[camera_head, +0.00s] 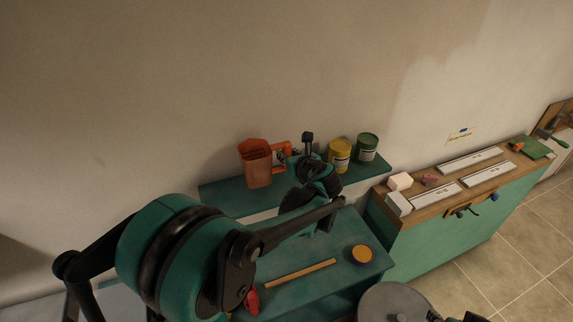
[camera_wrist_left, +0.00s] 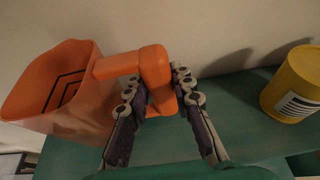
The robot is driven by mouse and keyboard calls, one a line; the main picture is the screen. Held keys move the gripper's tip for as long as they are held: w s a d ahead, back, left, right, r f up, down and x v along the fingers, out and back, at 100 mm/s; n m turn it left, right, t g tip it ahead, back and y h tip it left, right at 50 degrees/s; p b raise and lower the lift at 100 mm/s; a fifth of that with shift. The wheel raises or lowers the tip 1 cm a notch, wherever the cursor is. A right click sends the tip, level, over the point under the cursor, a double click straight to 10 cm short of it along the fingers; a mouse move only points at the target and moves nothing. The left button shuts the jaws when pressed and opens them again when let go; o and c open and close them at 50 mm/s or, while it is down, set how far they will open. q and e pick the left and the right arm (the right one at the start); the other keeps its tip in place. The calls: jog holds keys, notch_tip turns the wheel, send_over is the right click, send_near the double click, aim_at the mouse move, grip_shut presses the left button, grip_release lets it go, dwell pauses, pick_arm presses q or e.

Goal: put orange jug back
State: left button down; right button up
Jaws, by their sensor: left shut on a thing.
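The orange jug (camera_head: 256,165) is at the left part of the green upper shelf (camera_head: 222,193) in the head view. In the left wrist view the orange jug (camera_wrist_left: 72,117) has its open top toward the upper left and its handle toward the right. My left gripper (camera_head: 288,156) is shut on the jug's handle; in the wrist view its fingers (camera_wrist_left: 160,98) lie on both sides of the handle. The jug looks upright, at or just above the shelf; I cannot tell whether its base touches. My right gripper is not clearly in view.
A yellow can (camera_head: 340,154) and a green can (camera_head: 367,147) stand on the shelf to the right of the jug. Below is a green table with a wooden stick (camera_head: 300,273) and a round orange-topped tin (camera_head: 361,254). A wood-topped cabinet (camera_head: 462,197) stands at the right.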

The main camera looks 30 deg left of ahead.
pick_arm(q)
notch_tip(320, 180, down, 3)
jog(key=shift+s+f, duration=0.1)
jog(key=shift+f, duration=0.45)
jog(key=c, duration=1.3)
grip_release()
jog(key=shift+b, duration=0.35)
